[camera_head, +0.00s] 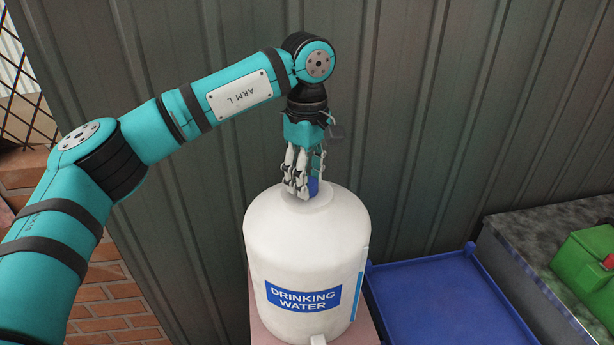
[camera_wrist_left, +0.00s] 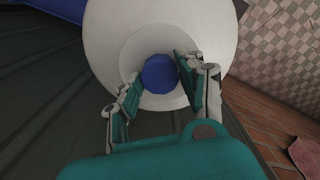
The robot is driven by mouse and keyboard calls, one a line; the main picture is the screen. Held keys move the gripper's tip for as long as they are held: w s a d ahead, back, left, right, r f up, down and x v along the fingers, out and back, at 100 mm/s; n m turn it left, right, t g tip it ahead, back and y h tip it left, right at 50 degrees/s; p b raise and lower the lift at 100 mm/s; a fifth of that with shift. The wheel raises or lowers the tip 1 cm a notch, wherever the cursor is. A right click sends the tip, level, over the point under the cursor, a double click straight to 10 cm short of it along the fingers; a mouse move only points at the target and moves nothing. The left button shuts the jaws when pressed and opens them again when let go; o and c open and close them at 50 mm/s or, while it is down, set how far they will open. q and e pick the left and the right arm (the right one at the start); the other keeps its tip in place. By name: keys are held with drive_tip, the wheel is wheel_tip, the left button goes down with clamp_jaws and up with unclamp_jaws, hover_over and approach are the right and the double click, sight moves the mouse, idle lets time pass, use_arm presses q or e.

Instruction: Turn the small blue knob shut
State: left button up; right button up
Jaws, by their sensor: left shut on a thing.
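The small blue knob (camera_head: 313,187) sits on top of a white water tank (camera_head: 300,240) labelled "DRINKING WATER". In the left wrist view the knob (camera_wrist_left: 160,74) is round and dark blue, at the centre of the tank's pale raised top (camera_wrist_left: 109,62). My left gripper (camera_head: 305,188) points straight down over the tank top. It is shut on the knob, with one finger on each side; the fingers (camera_wrist_left: 157,84) also show in the left wrist view. In the head view the fingers hide part of the knob. My right gripper is in neither view.
A dark corrugated metal wall (camera_head: 440,110) stands close behind the tank. A blue tray (camera_head: 440,300) lies to the right, with a green object (camera_head: 585,262) on a dark grey surface beyond it. A brick wall (camera_head: 110,310) is at the left.

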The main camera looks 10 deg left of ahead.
use_arm(q)
drive_tip(key=shift+m, duration=0.4)
drive_tip(key=o, duration=1.1)
drive_tip(key=shift+o, duration=0.4)
wheel_tip(320, 180, up, 12)
